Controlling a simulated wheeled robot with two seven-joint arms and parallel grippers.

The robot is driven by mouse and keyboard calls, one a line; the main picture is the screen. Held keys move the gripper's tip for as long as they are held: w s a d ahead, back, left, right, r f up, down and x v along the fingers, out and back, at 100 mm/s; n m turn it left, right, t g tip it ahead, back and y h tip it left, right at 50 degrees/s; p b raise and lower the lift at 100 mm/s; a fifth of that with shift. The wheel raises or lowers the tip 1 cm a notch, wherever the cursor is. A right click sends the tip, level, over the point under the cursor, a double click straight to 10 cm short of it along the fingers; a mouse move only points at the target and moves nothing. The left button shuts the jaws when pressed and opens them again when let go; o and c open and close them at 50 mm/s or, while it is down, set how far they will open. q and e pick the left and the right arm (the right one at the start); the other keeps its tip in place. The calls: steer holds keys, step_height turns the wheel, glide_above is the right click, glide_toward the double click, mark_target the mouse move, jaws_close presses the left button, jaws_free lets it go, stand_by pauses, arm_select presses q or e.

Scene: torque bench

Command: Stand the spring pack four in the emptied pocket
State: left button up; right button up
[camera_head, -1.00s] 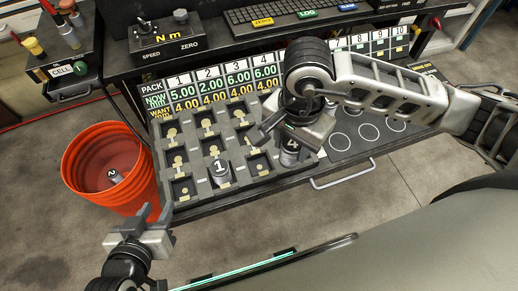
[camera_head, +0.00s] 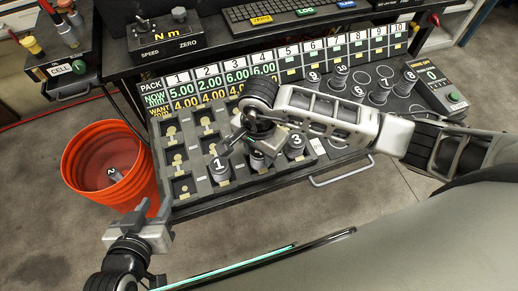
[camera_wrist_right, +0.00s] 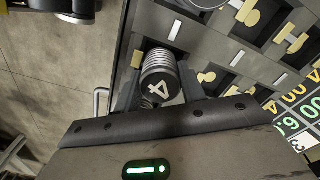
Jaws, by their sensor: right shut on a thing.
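Spring pack four (camera_wrist_right: 162,84), a ribbed grey cylinder with a white 4 on top, is between the fingers of my right gripper (camera_wrist_right: 160,95), which is shut on it. In the head view my right gripper (camera_head: 254,150) is over the front part of the pocket tray (camera_head: 190,205), between pack one (camera_head: 219,168) and pack three (camera_head: 296,143). A dark pocket shows beside the pack in the wrist view; I cannot tell how deep the pack sits in it. My left gripper (camera_head: 150,222) is open and empty near the tray's front left corner.
Pack two (camera_head: 115,174) lies in the orange bucket (camera_head: 105,140) on the left. Several packs (camera_head: 380,90) stand on the circle-marked area at right. A display board (camera_head: 235,80) rises behind the tray. Several pockets at the tray's left are empty.

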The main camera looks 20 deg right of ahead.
steer(key=shift+f, duration=0.15)
steer(key=o, duration=1.2)
step_height(320, 180, up, 12)
steer(key=shift+r, duration=0.2)
